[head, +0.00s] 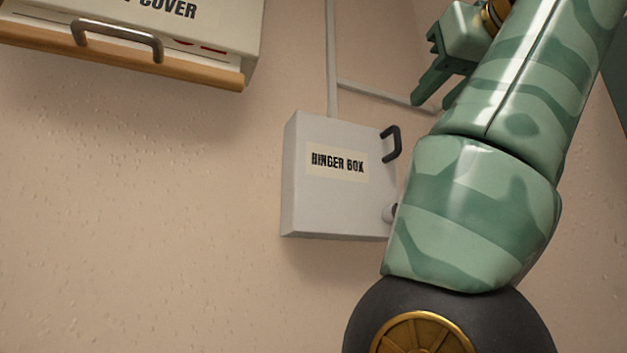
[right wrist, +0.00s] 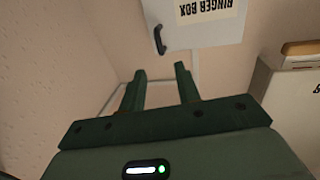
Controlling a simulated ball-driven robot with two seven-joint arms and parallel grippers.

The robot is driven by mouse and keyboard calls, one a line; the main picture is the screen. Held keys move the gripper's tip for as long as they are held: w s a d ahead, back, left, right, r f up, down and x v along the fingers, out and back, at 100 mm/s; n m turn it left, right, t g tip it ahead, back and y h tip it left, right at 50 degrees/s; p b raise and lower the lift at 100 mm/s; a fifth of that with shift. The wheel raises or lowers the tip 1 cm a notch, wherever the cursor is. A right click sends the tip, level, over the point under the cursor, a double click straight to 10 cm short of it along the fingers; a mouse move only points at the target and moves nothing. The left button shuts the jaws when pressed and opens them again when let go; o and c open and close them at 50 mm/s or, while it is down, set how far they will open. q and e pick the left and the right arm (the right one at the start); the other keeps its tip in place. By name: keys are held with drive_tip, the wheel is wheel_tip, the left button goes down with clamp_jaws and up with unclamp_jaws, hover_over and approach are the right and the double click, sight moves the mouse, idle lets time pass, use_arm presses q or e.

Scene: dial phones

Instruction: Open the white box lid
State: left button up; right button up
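A white box (head: 330,195) labelled RINGER BOX is mounted on the wall. Its front lid looks shut, with a dark handle (head: 391,144) at the upper right and a round knob (head: 389,212) at the lower right, partly hidden by my right arm. My right gripper (head: 428,92) is above and to the right of the box, apart from it. In the right wrist view the box (right wrist: 217,32) and handle (right wrist: 159,40) appear upside down beyond the gripper (right wrist: 160,72). Its two fingers are spread with nothing between them. My left gripper is not in view.
A second pale box (head: 190,40) with a wooden lower edge (head: 120,59) and a grey bar handle (head: 117,38) hangs at the upper left. A conduit (head: 331,60) runs up from the white box, with a branch going right. The wall between the boxes is bare.

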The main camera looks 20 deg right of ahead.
sight(398, 134)
drive_tip(key=w, duration=0.3)
drive_tip(key=w+d, duration=0.1)
drive_tip(key=w, duration=0.2)
drive_tip(key=w+p, duration=0.1)
drive_tip(key=w, duration=0.3)
drive_tip(key=shift+w+d, duration=0.1)
drive_tip(key=shift+d, duration=0.1)
drive_tip(key=shift+w, duration=0.15)
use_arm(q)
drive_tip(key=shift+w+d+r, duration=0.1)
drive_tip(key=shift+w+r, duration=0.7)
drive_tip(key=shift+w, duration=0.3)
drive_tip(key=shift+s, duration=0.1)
use_arm(e)
clamp_jaws()
